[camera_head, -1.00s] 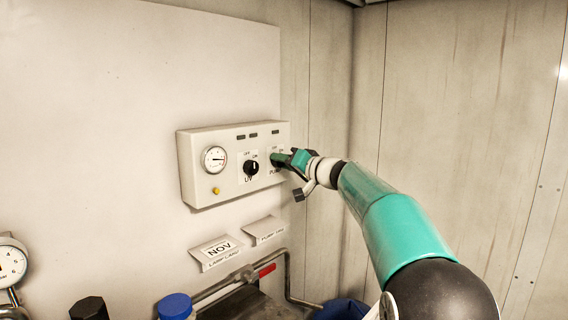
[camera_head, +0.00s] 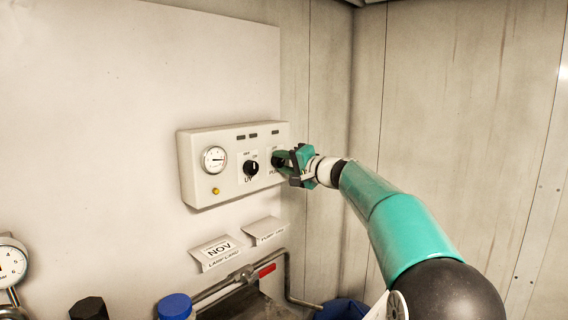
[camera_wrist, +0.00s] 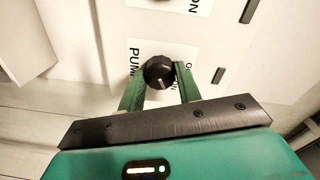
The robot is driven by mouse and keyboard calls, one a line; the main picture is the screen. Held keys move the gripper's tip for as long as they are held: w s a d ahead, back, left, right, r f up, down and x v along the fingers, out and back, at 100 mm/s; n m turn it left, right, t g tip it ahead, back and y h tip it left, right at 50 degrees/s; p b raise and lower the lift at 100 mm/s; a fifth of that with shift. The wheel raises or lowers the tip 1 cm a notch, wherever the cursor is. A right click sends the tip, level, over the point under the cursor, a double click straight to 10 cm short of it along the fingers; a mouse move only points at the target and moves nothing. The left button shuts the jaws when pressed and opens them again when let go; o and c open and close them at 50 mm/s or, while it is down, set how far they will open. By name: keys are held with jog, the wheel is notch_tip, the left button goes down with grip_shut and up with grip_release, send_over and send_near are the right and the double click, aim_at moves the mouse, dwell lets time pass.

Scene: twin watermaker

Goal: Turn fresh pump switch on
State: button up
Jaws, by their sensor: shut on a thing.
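The pump switch is a round black knob (camera_wrist: 159,73) on a white label reading PUMP, at the right end of the white control box (camera_head: 204,168). It also shows in the head view (camera_head: 277,161), partly covered by my gripper. My gripper (camera_wrist: 160,82) has its two green fingers on either side of the knob, shut on it. In the head view my gripper (camera_head: 284,160) reaches the box from the right. Parts of the OFF and ON lettering are hidden.
A UV knob (camera_head: 251,167) sits just left of the pump knob. A gauge (camera_head: 214,159) and a yellow button (camera_head: 215,191) are on the box's left. Paper labels (camera_head: 218,252), a pipe with a red handle (camera_head: 266,270) and a blue cap (camera_head: 174,305) lie below.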

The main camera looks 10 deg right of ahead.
jog(key=o, duration=1)
jog(key=shift+s+d, duration=0.1)
jog(key=v, duration=1.3)
jog(key=shift+s+d, duration=0.2)
jog(key=shift+f, duration=0.1)
